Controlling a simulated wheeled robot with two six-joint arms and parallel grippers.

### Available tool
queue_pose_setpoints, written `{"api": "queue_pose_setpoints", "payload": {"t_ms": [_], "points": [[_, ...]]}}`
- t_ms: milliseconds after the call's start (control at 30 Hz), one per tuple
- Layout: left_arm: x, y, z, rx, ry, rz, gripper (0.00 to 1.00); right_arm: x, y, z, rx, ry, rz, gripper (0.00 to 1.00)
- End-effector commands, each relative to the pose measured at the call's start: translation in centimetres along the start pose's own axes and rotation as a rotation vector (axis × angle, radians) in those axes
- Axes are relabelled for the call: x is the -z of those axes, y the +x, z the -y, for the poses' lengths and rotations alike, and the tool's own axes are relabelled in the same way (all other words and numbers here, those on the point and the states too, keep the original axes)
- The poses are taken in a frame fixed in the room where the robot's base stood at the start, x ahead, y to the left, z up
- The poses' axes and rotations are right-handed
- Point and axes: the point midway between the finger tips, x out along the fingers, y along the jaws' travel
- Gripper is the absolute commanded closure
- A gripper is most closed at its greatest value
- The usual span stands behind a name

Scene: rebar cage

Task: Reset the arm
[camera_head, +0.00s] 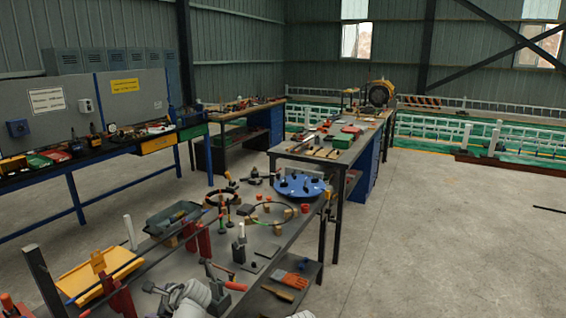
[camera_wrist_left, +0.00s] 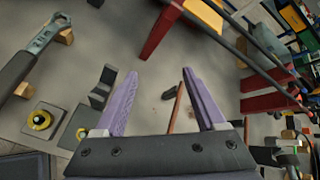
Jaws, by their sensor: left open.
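My left gripper (camera_wrist_left: 159,74) shows in the left wrist view with two purple fingers spread apart and nothing between them. It hangs over the grey worktop, and how high it is I cannot tell. A thin reddish-brown rod (camera_wrist_left: 176,108) shows beyond the fingers. In the head view, a pale grey part of my arm (camera_head: 190,296) shows at the bottom edge, low over the near bench. The fingertips there are too small to make out. My right gripper is not in view.
A wrench (camera_wrist_left: 38,50) lies left of my fingers in the wrist view. The floor at right (camera_head: 450,235) is mostly clear.

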Motion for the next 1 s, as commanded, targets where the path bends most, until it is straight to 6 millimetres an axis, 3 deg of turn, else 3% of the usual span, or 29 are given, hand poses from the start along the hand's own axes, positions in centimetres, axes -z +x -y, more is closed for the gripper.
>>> {"api": "queue_pose_setpoints", "payload": {"t_ms": [167,300,400,533,700,1000], "points": [[6.5,-6.0,-3.1,-0.150,-0.336,-0.175,0.28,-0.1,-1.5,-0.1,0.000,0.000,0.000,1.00],[12.4,-12.7,-7.2,-0.384,-0.635,-0.290,0.28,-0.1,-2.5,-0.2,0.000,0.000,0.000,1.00],[15.3,-17.2,-10.1,-0.555,-0.788,-0.315,0.28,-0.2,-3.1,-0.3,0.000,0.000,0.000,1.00],[17.6,-21.7,-13.0,-0.731,-0.912,-0.304,0.28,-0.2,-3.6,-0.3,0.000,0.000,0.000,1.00],[18.8,-24.7,-15.0,-0.850,-0.983,-0.273,0.28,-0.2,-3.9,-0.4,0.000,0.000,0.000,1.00],[19.0,-25.1,-15.3,-0.872,-0.996,-0.264,0.28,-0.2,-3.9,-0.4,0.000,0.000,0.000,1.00]]}}
